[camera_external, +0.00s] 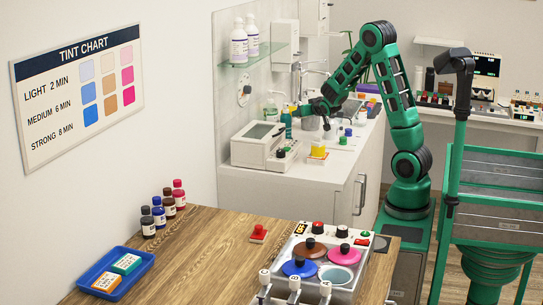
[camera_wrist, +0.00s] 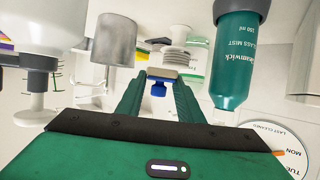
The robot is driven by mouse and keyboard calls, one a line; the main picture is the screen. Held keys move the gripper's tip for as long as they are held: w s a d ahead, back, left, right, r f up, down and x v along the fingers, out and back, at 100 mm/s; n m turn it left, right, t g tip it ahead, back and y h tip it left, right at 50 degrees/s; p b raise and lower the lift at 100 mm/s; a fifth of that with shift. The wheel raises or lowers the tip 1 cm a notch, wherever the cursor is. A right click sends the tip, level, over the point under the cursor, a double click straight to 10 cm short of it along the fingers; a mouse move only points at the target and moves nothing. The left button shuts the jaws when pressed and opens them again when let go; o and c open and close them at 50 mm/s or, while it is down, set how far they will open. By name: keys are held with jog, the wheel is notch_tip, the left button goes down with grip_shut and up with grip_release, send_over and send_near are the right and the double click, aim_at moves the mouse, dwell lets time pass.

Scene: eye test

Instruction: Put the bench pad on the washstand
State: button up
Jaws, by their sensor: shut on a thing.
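My gripper (camera_external: 301,111) is above the far part of the white washstand (camera_external: 330,174), which stands along the wall with taps behind. In the wrist view my gripper (camera_wrist: 161,82) is shut on a small pale beige block with a blue knob (camera_wrist: 158,90), held between the fingertips. It looks like the bench pad; its underside is hidden. In the external view the held thing is too small to make out. Whether it touches the counter cannot be told.
A teal spray bottle (camera_wrist: 235,65) stands close beside my gripper; a grey cup (camera_wrist: 113,38) is on the other side. A wooden table (camera_external: 200,255) is nearer.

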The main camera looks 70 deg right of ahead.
aim_at(301, 139)
notch_tip(301, 139, down, 9)
jog(key=shift+f, duration=0.2)
dwell(0.3)
jog(key=shift+f, duration=0.1)
jog(key=o, duration=1)
jog(key=shift+o, duration=0.2)
jog(key=shift+v, duration=3.8)
